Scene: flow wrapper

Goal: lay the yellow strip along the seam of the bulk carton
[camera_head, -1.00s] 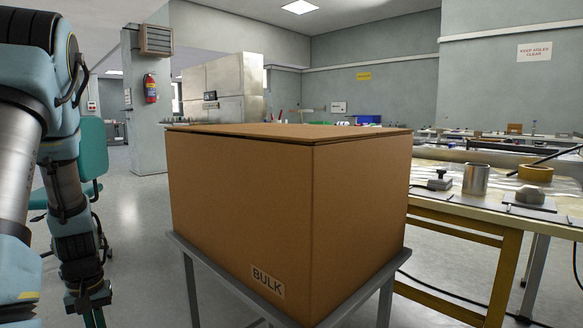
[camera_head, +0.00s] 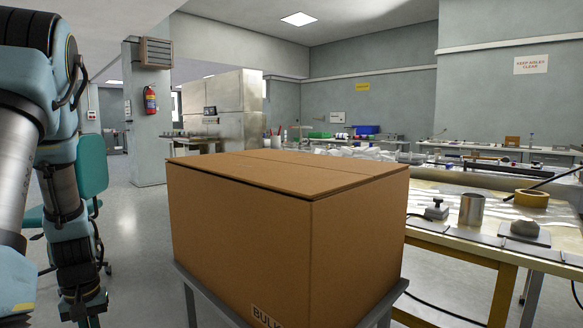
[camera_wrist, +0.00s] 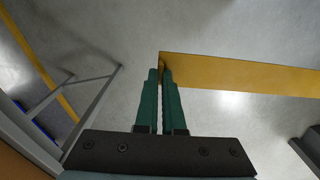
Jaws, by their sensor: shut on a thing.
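The bulk carton (camera_head: 240,235) is a large closed brown box on a grey stand in the head view. Its top (camera_head: 285,170) is visible, with a faint seam line running across the flaps. The "BULK" label (camera_head: 265,317) is cut by the lower edge. The yellow strip (camera_wrist: 240,75) is in the wrist view, long and flat, held by its left end and stretching right out of frame over the floor. My gripper (camera_wrist: 163,72) has green fingers shut on the strip's end. In the head view my arm hangs left of the carton, apart from it; no strip shows there.
A workbench (camera_head: 470,250) right of the carton bears a metal cylinder (camera_head: 471,209), a tape roll (camera_head: 531,198) and a grey lump (camera_head: 524,229). A teal chair (camera_head: 92,165) stands behind my arm. Open floor lies left of the carton.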

